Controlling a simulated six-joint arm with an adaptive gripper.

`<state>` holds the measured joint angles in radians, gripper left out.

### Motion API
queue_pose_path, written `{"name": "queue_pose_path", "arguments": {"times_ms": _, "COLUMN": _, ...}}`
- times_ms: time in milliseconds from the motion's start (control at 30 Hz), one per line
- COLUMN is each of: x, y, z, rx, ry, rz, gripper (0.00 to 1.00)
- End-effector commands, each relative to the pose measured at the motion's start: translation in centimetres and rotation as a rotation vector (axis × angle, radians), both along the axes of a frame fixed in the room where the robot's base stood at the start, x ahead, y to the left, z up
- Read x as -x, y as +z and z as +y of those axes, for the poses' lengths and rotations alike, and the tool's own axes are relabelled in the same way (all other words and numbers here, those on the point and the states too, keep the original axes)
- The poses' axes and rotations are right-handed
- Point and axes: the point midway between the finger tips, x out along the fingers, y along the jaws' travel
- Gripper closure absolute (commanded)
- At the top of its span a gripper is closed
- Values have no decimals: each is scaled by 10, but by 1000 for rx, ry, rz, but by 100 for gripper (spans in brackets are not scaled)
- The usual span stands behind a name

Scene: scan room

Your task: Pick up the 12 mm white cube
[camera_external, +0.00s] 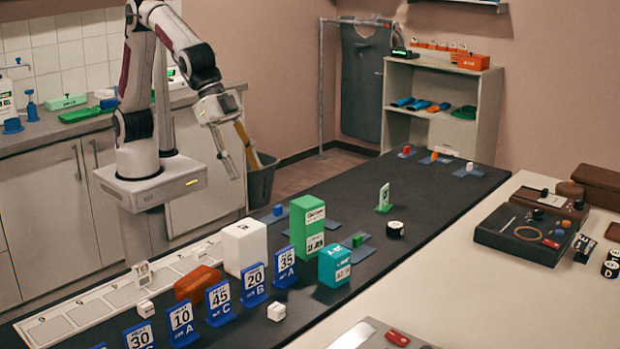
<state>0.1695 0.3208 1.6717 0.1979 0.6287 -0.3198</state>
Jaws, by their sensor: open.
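Several small white cubes are in view. One cube (276,312) with dark marks sits on the dark table top in front of the blue number signs. Another white cube (145,307) lies by the pale strip at the left, and a third white cube (199,254) sits farther along it. A very small white piece (469,167) stands on a blue pad at the far right end. I cannot tell which one is 12 mm. My gripper (246,173) is open and empty, pointing down in the air at the left, apart from all of them.
Blue number signs (219,302) stand in a row at the front. A large white block (245,247), a green box (306,226), a teal box (335,265) and a brown block (197,283) stand close together. A black round piece (396,229) is nearby. The table's far middle is mostly clear.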

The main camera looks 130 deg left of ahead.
Motion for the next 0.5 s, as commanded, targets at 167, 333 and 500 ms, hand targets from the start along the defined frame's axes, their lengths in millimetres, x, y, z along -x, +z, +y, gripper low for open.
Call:
{"name": "queue_pose_path", "arguments": {"times_ms": 167, "x": -33, "y": -27, "z": -15, "rx": 1, "ry": -4, "rz": -2, "gripper": 59}}
{"name": "queue_pose_path", "arguments": {"times_ms": 333, "x": -61, "y": -53, "z": -29, "rx": 2, "ry": -8, "rz": -7, "gripper": 59}}
{"name": "queue_pose_path", "arguments": {"times_ms": 500, "x": -86, "y": -82, "z": -44, "rx": 5, "ry": -12, "rz": -13, "gripper": 59}}
